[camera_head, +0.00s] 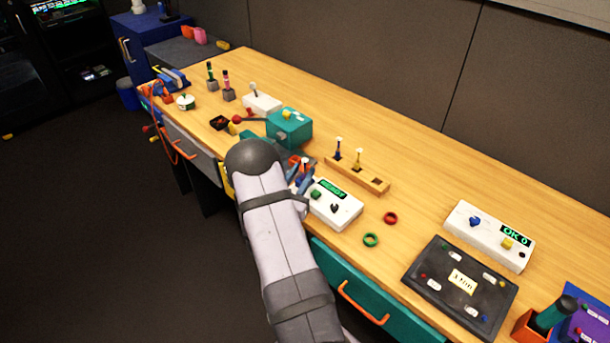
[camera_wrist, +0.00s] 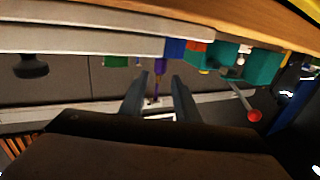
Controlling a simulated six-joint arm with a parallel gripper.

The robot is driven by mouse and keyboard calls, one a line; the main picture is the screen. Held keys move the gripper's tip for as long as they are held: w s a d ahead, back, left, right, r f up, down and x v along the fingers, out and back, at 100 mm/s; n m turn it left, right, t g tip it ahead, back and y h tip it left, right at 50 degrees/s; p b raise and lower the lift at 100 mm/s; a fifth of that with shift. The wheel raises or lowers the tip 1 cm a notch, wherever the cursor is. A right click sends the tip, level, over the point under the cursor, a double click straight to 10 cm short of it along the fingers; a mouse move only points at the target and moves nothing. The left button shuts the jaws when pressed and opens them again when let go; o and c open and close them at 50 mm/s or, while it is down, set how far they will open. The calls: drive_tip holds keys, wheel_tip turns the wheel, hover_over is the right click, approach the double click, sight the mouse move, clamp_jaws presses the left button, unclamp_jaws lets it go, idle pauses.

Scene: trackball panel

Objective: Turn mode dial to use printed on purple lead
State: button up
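The white box (camera_head: 333,204) with a green READY display stands at the table's front edge. A black dial (camera_head: 334,208), which looks like the mode dial, is on its top beside a green knob; a black knob (camera_wrist: 30,66) also shows at the left of the wrist view. My gripper (camera_wrist: 158,82) has its two fingers apart.
A teal box (camera_head: 289,127) with a red-ended lever stands behind my arm. A wooden rack (camera_head: 357,174) holds two upright plugs behind the white box. Green (camera_head: 371,240) and red (camera_head: 390,218) rings lie to its right. A black panel (camera_head: 461,287) lies farther right.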

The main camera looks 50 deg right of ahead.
sight(305, 170)
drive_tip(key=shift+s+p+x, duration=0.2)
drive_tip(key=shift+p+x, duration=0.8)
drive_tip(key=shift+x, duration=1.3)
drive_tip(key=shift+w+d+r, duration=0.1)
drive_tip(key=shift+w+d, duration=0.2)
drive_tip(key=shift+d, duration=0.35)
clamp_jaws()
